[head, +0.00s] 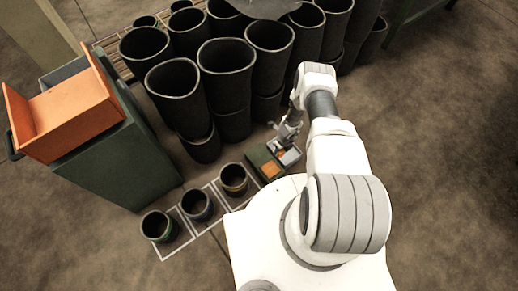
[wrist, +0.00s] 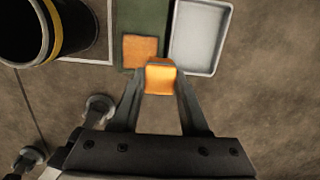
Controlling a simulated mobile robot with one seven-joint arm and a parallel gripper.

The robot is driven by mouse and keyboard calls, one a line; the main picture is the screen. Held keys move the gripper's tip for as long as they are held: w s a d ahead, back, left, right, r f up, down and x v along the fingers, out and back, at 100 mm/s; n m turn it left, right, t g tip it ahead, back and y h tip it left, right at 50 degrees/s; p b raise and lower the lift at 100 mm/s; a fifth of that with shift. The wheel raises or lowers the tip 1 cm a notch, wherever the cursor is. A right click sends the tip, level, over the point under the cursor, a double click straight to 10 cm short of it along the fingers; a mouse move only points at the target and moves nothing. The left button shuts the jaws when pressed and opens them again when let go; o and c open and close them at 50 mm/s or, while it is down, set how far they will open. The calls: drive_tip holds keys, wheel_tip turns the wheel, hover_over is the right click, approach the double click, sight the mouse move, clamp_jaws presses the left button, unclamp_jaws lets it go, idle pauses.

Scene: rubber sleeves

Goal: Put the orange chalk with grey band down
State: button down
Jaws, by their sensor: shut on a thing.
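My gripper (wrist: 160,80) is shut on an orange block (wrist: 161,77), which I take to be the chalk. No grey band can be made out on it. In the wrist view the block shows between the fingertips, just in front of a green surface (wrist: 143,18) and near a second orange piece (wrist: 143,49) on it. I cannot tell whether the held block touches anything below. In the head view my gripper (head: 286,136) is low beside the small green box (head: 256,157), and the held block is hard to make out.
A pale grey tray (wrist: 201,38) lies right of the green surface. Three small dark sleeves (head: 235,180) stand on white-outlined squares at left. Tall black sleeves (head: 227,70) crowd behind. An orange bin (head: 68,118) sits on a green cabinet (head: 122,165). Floor at right is clear.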

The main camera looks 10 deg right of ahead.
drive_tip(key=shift+w+f, duration=0.1)
drive_tip(key=shift+f, duration=0.35)
drive_tip(key=w+a+f+b, duration=0.4)
drive_tip(key=a+b, duration=0.1)
drive_tip(key=w+a+f+b, duration=0.2)
drive_tip(key=w+b, duration=0.1)
drive_tip(key=shift+a+f, duration=0.3)
drive_tip(key=shift+a, duration=0.1)
drive_tip(key=shift+w+a+b, duration=0.2)
drive_tip(key=shift+w+b, duration=0.05)
drive_tip(key=shift+b, duration=0.05)
drive_tip(key=shift+w+f+b, duration=0.1)
drive_tip(key=shift+f+b, duration=0.9)
drive_tip(key=shift+f, duration=1)
drive_tip(key=shift+f, duration=0.15)
drive_tip(key=shift+c, duration=2.1)
unclamp_jaws()
